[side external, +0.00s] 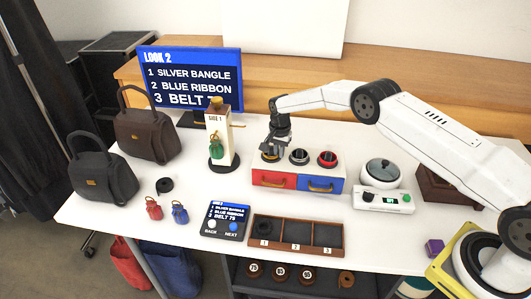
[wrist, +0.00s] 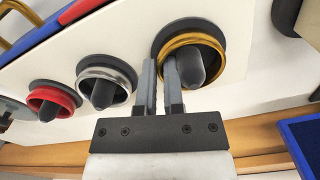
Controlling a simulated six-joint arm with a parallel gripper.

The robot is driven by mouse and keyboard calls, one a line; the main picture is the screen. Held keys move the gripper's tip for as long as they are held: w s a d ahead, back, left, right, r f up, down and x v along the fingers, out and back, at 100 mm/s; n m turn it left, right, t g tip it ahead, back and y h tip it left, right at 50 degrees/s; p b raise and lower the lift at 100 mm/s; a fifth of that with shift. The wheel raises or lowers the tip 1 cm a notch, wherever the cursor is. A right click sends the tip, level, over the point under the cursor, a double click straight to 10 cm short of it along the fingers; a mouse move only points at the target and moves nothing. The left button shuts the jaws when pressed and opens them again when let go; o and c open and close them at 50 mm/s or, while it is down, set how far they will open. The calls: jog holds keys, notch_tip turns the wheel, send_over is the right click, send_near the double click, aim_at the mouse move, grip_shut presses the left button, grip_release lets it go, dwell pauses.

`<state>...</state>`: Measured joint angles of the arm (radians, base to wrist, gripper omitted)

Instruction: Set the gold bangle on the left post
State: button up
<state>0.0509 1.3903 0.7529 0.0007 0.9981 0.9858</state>
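The gold bangle (wrist: 192,39) lies around the rightmost post (wrist: 191,66) in the wrist view, low by its dark round base. In the side view this is the left post of three, and the gold bangle (side external: 269,158) shows just under my gripper (side external: 271,153). In the wrist view my gripper (wrist: 160,65) has its fingers close together, with the near-left part of the gold rim in the narrow gap between them. One finger is outside the ring and one inside, beside the post. The fingertips partly hide the rim.
A silver bangle (side external: 299,157) is around the middle post and a red bangle (side external: 328,160) around the right post. Red (side external: 273,179) and blue (side external: 320,184) drawers are below. A white stand (side external: 217,137) with a green pouch is left of my gripper. A three-part tray (side external: 297,248) lies in front.

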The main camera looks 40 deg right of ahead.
dwell(0.3)
jog(key=shift+w+r, duration=0.1)
jog(key=shift+r, duration=1.1)
notch_tip(320, 180, up, 9)
jog(key=shift+f, duration=0.2)
dwell(0.4)
jog(key=shift+r, duration=0.1)
dwell(0.4)
jog(key=s+a+r+n+t, duration=0.15)
jog(key=s+r+n, duration=0.5)
jog(key=s, duration=0.75)
jog(key=s+n, duration=0.1)
jog(key=s, duration=0.5)
jog(key=s+a+n, duration=0.1)
jog(key=s+n, duration=0.1)
jog(key=s, duration=0.5)
jog(key=s+n+t, duration=0.1)
jog(key=s+n, duration=0.1)
jog(key=s, duration=0.5)
jog(key=shift+a+r, duration=0.3)
